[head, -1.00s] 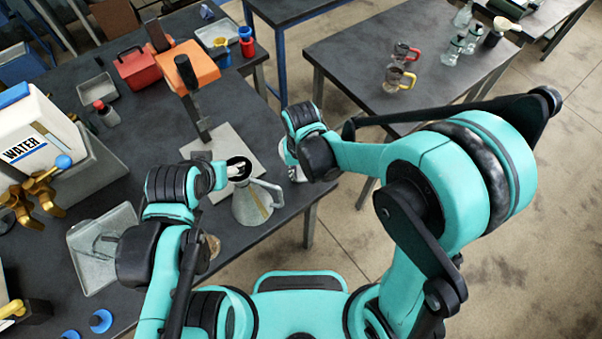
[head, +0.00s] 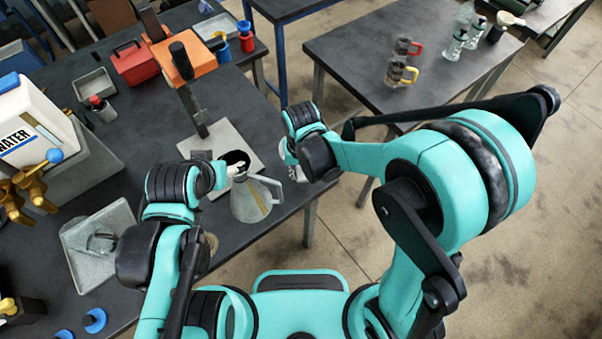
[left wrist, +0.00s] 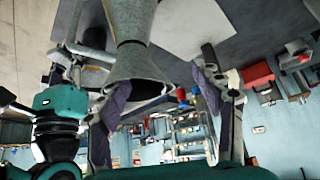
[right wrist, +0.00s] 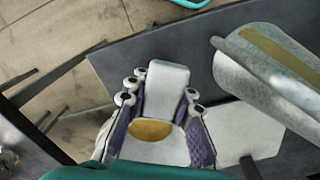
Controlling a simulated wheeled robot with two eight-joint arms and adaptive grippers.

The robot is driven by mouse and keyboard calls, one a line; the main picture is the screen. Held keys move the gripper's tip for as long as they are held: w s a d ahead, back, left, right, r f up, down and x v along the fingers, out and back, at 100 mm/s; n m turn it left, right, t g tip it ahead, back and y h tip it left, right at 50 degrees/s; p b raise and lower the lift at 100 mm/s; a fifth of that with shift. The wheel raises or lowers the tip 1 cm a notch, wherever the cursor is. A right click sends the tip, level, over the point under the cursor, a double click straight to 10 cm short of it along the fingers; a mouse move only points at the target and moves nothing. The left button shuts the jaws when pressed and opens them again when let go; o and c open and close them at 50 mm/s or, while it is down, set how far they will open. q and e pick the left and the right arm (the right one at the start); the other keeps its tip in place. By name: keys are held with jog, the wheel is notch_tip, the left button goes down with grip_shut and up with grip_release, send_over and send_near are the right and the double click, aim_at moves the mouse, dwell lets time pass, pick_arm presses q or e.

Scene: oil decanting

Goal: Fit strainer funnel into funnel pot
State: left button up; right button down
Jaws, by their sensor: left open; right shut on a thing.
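The funnel pot (head: 252,203) is a grey metal pot with a cone-shaped body, a side handle and a brass-coloured stripe. It stands near the table's right edge; its flared mouth (left wrist: 138,72) faces my left wrist camera. My left gripper (left wrist: 160,78) is open, its fingers on either side of the mouth and apart from it. My right gripper (right wrist: 165,115) is shut on a pale piece with a brass-coloured round face (right wrist: 150,130), seemingly the strainer funnel. It is held right of the pot, apart from it, and mostly hidden by my gripper in the head view.
A pale base plate (head: 222,135) with an upright post and orange top stands behind the pot. A grey tray (head: 88,262) and a white water container (head: 35,125) are at left. A second table (head: 350,60) with mugs and glassware stands beyond a floor gap.

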jog(key=c, duration=1.2)
grip_release()
notch_tip(320, 180, up, 12)
